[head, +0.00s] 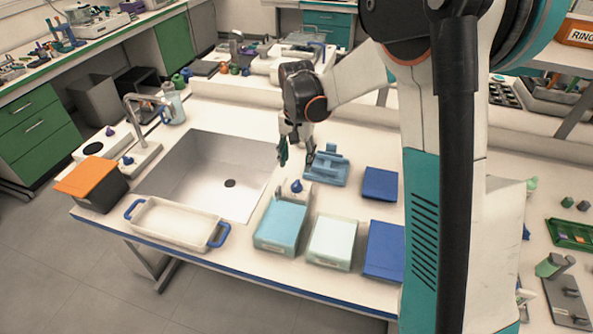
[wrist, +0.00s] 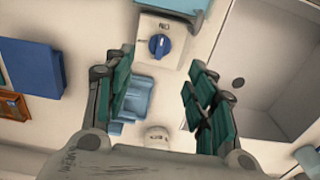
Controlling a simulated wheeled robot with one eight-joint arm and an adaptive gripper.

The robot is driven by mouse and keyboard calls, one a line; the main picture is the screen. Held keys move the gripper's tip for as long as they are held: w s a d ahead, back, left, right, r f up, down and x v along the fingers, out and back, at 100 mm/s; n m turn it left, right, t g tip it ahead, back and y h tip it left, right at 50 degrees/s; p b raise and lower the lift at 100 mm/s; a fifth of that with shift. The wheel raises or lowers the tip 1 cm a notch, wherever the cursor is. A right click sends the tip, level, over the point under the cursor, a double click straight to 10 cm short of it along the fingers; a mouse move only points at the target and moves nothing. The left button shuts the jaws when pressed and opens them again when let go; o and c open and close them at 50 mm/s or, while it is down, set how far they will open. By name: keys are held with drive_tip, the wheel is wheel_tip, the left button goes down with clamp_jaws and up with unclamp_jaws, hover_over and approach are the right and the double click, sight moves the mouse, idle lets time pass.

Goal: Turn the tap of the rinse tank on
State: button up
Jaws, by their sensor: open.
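The blue tap knob (head: 296,186) sits on a white block at the back end of a light-blue-topped tank (head: 280,228), which I take as the rinse tank. In the wrist view the blue knob (wrist: 159,45) is on the white block, with dark lettering beside it that looks like ON upside down. Its grip bar runs roughly up and down in that picture. My gripper (head: 297,150) is open and empty, above and behind the knob in the head view. In the wrist view the knob shows beyond the gap between my fingertips (wrist: 161,72), apart from them.
A blue stand (head: 325,167) is close to my gripper. A sink (head: 220,165) with a faucet (head: 140,105) is to the left. A white tray (head: 175,225) with blue handles lies in front. A pale-lidded tank (head: 333,240) and blue boxes (head: 381,184) stand to the right.

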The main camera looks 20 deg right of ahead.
drive_tip(key=shift+r, duration=1.2)
drive_tip(key=s+r+n+t, duration=0.3)
drive_tip(key=s+r, duration=0.8)
drive_tip(key=s, duration=0.2)
drive_tip(key=s+n+t, duration=0.4)
drive_tip(key=s, duration=0.9)
drive_tip(key=shift+s, duration=0.15)
